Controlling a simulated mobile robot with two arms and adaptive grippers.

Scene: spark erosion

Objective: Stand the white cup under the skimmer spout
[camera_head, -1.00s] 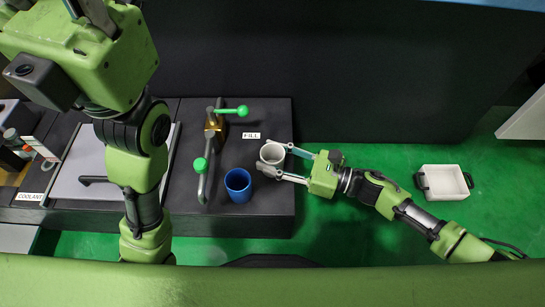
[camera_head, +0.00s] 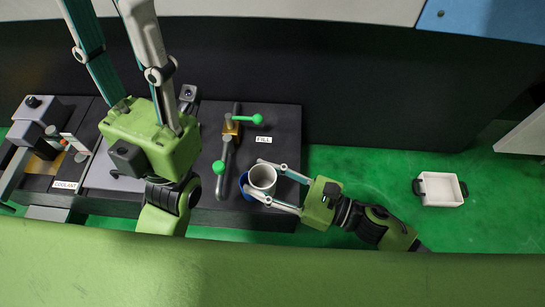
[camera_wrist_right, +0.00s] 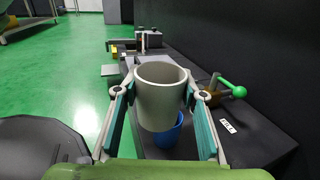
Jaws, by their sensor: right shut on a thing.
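My right gripper (camera_head: 254,175) is shut on the white cup (camera_head: 263,178), with a finger on each side. In the right wrist view the white cup (camera_wrist_right: 160,98) is upright between the fingers, apparently raised above the deck. A blue cup (camera_head: 243,188) stands on the dark deck, partly hidden by the white cup; it also shows in the wrist view (camera_wrist_right: 164,136). A grey unit (camera_head: 38,118), possibly the skimmer, is at the far left near the COOLANT label; its spout is not clear. My left gripper (camera_head: 102,22) has its fingers apart and looks empty; its tips are cut off.
A brass valve (camera_head: 231,128) with a green-knobbed lever and a grey pipe stands by the FILL label (camera_head: 264,139). A dark wall (camera_head: 380,100) runs behind the deck. A white bin (camera_head: 440,190) stands on the green floor at right. My left arm hides the middle-left deck.

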